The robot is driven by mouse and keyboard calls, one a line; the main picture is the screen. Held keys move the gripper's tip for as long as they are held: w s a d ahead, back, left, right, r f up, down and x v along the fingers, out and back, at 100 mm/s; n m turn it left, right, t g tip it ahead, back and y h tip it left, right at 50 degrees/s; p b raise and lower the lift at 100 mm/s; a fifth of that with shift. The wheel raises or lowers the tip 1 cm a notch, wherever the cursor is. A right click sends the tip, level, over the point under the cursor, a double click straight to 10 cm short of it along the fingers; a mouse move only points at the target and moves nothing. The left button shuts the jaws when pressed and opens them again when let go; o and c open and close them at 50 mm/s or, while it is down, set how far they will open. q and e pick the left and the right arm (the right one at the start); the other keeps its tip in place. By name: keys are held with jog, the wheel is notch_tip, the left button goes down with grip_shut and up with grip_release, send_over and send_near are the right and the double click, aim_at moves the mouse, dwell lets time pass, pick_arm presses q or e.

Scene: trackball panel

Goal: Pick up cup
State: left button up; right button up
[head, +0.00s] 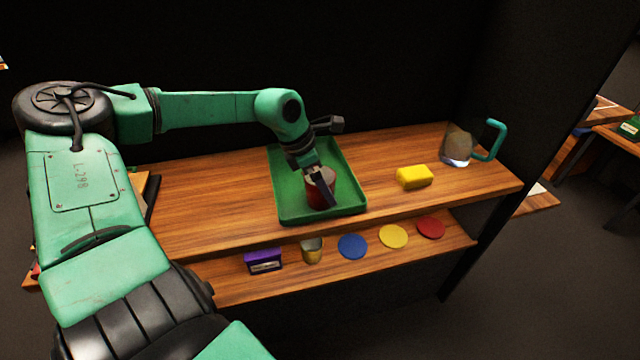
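A red cup-like container (315,196) with a pale top stands in the green tray (349,213) on the upper shelf. My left gripper (323,186) reaches down over it from behind, with a dark finger across its front and right side. The gripper hides part of the container, and I cannot tell whether the fingers are closed on it. A small cup (312,252), grey above and yellowish below, stands on the lower shelf in front of the tray. My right gripper is not in view.
A yellow block (414,177) and a clear pitcher (457,146) with a teal handle stand right of the tray. The lower shelf holds a purple box (263,262) and blue (352,246), yellow (393,236) and red (431,227) discs. The upper shelf left of the tray is clear.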

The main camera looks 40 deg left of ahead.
pick_arm(q)
jog(key=shift+w+f, duration=0.2)
jog(key=shift+f, duration=0.25)
jog(key=shift+d+r, duration=0.1)
jog(key=c, duration=1.2)
jog(key=shift+r, duration=0.1)
